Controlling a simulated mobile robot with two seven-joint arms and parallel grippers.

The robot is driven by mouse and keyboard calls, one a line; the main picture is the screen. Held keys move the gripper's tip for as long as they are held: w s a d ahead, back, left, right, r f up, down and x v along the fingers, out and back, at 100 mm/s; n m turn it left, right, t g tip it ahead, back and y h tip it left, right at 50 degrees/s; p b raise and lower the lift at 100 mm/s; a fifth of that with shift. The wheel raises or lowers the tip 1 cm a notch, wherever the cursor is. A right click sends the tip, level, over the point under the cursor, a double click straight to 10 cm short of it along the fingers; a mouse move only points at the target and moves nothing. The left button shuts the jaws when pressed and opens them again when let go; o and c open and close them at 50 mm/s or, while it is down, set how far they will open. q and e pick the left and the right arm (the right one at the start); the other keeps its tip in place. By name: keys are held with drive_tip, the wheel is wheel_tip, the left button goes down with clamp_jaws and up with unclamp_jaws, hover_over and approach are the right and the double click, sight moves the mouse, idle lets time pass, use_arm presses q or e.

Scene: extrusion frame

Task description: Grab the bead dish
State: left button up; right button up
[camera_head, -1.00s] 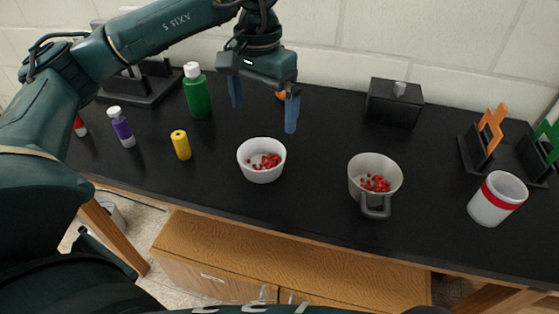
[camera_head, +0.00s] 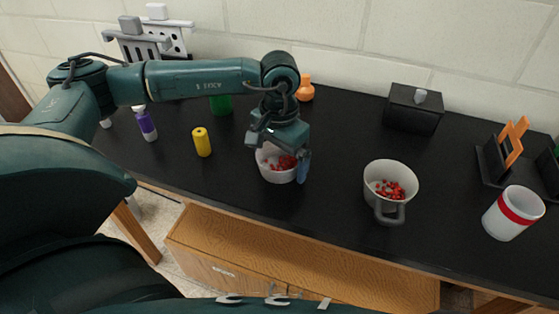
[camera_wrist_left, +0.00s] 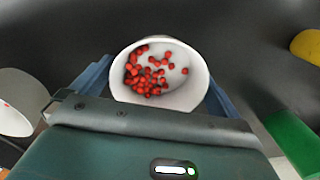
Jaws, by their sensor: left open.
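The bead dish (camera_head: 268,174), a small white round bowl with red beads, stands upright on the black bench. My left gripper (camera_head: 281,162) is right over it, pointing down, and covers part of its rim in the head view. In the left wrist view the bead dish (camera_wrist_left: 192,95) lies between the two blue fingers of the open left gripper (camera_wrist_left: 157,85), one on each side. The fingers are not closed on it; whether either touches its wall I cannot tell. My right gripper is not in view.
A grey-handled cup with red beads (camera_head: 376,203) stands right of the dish. A yellow bottle (camera_head: 202,143), a purple bottle (camera_head: 146,124) and a partly hidden green bottle (camera_head: 221,105) stand left. A red-banded white cup (camera_head: 513,213) is far right. A black box (camera_head: 413,112) stands behind.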

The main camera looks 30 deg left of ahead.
use_arm(q)
drive_tip(key=shift+f, duration=0.1)
drive_tip(key=c, duration=0.9)
